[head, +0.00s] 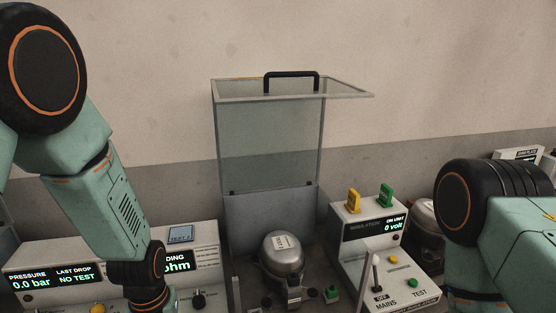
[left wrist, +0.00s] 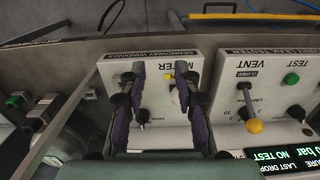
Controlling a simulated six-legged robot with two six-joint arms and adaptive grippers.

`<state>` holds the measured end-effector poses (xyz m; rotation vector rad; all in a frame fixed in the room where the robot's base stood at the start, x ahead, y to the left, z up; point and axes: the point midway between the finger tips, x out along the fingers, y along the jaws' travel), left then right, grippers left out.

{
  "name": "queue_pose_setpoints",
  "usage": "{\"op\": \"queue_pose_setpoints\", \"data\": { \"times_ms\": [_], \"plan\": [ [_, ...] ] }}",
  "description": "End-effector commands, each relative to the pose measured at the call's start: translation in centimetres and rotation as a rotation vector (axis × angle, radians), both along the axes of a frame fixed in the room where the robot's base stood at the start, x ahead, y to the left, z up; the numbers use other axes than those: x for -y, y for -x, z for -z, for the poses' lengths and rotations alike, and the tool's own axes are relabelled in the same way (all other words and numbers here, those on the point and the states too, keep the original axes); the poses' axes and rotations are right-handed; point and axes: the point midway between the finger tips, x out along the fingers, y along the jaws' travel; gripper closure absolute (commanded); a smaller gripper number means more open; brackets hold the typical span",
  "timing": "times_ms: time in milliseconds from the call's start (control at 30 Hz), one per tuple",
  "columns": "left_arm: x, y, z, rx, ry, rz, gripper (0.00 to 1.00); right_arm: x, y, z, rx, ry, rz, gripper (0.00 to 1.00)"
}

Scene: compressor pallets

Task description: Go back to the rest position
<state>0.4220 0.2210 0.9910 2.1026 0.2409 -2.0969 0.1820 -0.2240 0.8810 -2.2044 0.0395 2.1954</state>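My left arm comes down at the left of the head view, its wrist in front of the reading panel (head: 205,262). The left gripper itself is below the frame there. In the left wrist view my left gripper (left wrist: 160,82) is open, its two dark fingers apart over the white winding meter panel (left wrist: 150,65), with no object held between them. I cannot tell whether the fingers touch the panel. My right arm shows at the right of the head view, beside the insulation tester (head: 372,228); its gripper is out of view.
A silver compressor (head: 282,262) stands in the middle under a clear enclosure with its lid (head: 290,88) raised. A pressure panel (head: 45,270) is at left. A leak tester with a yellow-knobbed lever (left wrist: 254,126) is beside the meter. Another compressor (head: 424,218) stands partly behind my right arm.

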Motion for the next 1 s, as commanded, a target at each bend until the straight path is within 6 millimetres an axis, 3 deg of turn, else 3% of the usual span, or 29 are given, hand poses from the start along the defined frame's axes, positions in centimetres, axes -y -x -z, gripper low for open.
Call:
{"op": "queue_pose_setpoints", "data": {
  "times_ms": [33, 267, 400, 600, 800, 1000],
  "plan": [
    [-0.1, 0.7, 1.9, -0.006, -0.001, 0.005, 0.68, 0.0, 0.0, 1.1, 0.000, 0.000, 0.000, 0.60],
    [-0.5, 4.5, 9.0, -0.009, -0.003, 0.036, 0.68, 0.0, 0.0, 4.7, 0.000, 0.000, 0.000, 0.60],
    [-0.7, 8.1, 14.6, -0.010, -0.004, 0.067, 0.68, 0.0, -0.1, 7.7, 0.000, 0.000, 0.000, 0.60],
    [-0.9, 13.7, 21.3, -0.011, -0.002, 0.110, 0.68, 0.0, -0.1, 11.8, 0.000, 0.000, 0.000, 0.60],
    [-1.0, 19.1, 26.7, -0.009, 0.004, 0.150, 0.68, 0.1, -0.1, 15.8, 0.000, 0.000, 0.000, 0.60],
    [-0.9, 22.9, 29.6, -0.004, 0.009, 0.179, 0.68, 0.1, -0.1, 18.4, 0.000, 0.000, 0.000, 0.60]
  ]
}}
